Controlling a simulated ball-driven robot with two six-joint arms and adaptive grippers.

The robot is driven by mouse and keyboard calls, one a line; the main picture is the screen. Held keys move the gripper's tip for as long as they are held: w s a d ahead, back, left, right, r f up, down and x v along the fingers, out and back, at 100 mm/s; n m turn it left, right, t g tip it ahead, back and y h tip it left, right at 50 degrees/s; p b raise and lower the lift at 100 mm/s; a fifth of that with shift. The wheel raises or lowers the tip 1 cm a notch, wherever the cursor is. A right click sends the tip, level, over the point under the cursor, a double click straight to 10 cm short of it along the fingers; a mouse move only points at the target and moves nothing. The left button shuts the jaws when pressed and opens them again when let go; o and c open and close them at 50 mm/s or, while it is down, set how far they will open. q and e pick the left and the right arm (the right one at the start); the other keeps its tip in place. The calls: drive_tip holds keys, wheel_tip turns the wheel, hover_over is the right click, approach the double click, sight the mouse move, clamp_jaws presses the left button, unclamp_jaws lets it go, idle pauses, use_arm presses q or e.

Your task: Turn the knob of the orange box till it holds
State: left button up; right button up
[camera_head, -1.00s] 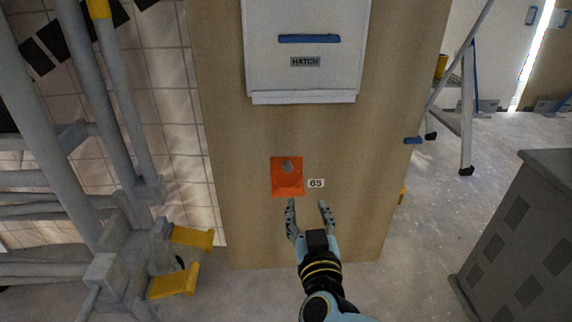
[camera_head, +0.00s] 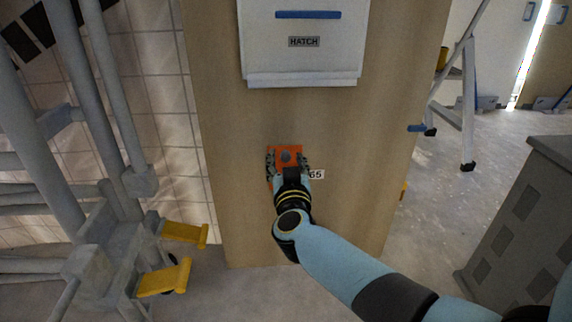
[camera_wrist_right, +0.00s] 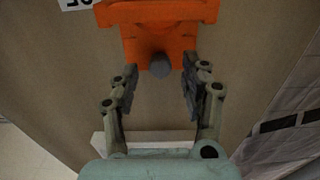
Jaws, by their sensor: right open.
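The orange box (camera_head: 287,151) is fixed to the wooden panel, below the white hatch. Its grey knob (camera_head: 286,157) shows between the fingers of my right gripper (camera_head: 287,164). In the right wrist view the orange box (camera_wrist_right: 160,30) is at the top, with the round grey knob (camera_wrist_right: 160,67) on it. There my right gripper (camera_wrist_right: 160,88) is open, one finger on each side of the knob, with gaps on both sides. The lower part of the box is hidden by the gripper in the head view. My left gripper is not in view.
The white hatch (camera_head: 301,55) with a blue handle is above the box on the wooden panel (camera_head: 225,130). A label reading 65 (camera_head: 316,174) is right beside the gripper. Grey pipes with yellow levers (camera_head: 165,279) stand at left. A grey cabinet (camera_head: 520,215) stands at right.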

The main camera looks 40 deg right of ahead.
drive_tip(key=shift+w+d, duration=0.25)
drive_tip(key=shift+w, duration=0.15)
clamp_jaws()
